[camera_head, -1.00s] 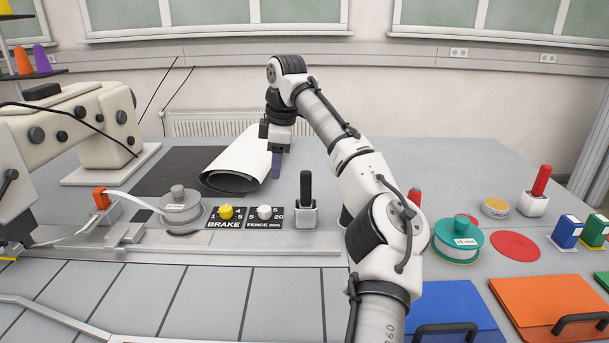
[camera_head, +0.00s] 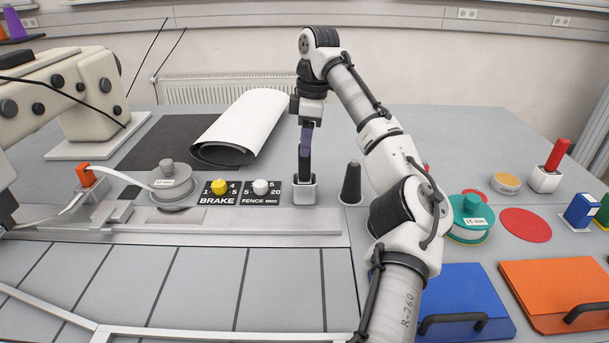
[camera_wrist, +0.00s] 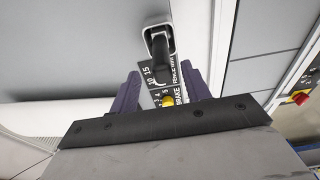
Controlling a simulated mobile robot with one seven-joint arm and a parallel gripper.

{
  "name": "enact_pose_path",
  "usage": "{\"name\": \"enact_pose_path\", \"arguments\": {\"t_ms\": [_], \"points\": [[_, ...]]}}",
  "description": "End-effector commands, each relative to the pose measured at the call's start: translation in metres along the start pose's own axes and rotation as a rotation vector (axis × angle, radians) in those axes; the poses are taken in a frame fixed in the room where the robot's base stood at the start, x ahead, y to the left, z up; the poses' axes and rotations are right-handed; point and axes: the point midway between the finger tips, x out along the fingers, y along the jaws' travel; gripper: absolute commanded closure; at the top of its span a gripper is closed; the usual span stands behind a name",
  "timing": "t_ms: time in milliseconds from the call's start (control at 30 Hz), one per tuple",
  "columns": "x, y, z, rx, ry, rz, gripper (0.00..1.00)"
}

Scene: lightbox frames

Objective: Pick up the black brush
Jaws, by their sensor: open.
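The black brush (camera_head: 304,166) stands upright in a small white square holder (camera_head: 302,188) near the middle of the bench. My gripper (camera_head: 306,142) points down directly over it, with the purple fingers at the brush's top end. In the wrist view the purple fingers (camera_wrist: 162,92) are spread apart. The brush (camera_wrist: 160,66) shows ahead of and between them, in its white holder (camera_wrist: 151,38). I cannot tell whether the fingers touch the handle.
A dark cone (camera_head: 350,184) stands close to the right of the holder. The BRAKE and FENCE dial panel (camera_head: 240,201) is to the left. A rolled white sheet (camera_head: 241,127) lies behind on a dark mat (camera_head: 150,150). A metal rail (camera_head: 270,222) runs in front.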

Motion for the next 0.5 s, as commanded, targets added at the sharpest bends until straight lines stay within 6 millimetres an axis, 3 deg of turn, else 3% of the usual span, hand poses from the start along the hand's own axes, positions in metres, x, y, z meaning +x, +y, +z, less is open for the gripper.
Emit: {"name": "enact_pose_path", "arguments": {"t_ms": [333, 500], "points": [[0.042, -0.004, 0.002, 0.000, -0.001, -0.002, 0.53], [0.051, -0.004, 0.001, -0.001, 0.001, -0.001, 0.53]]}}
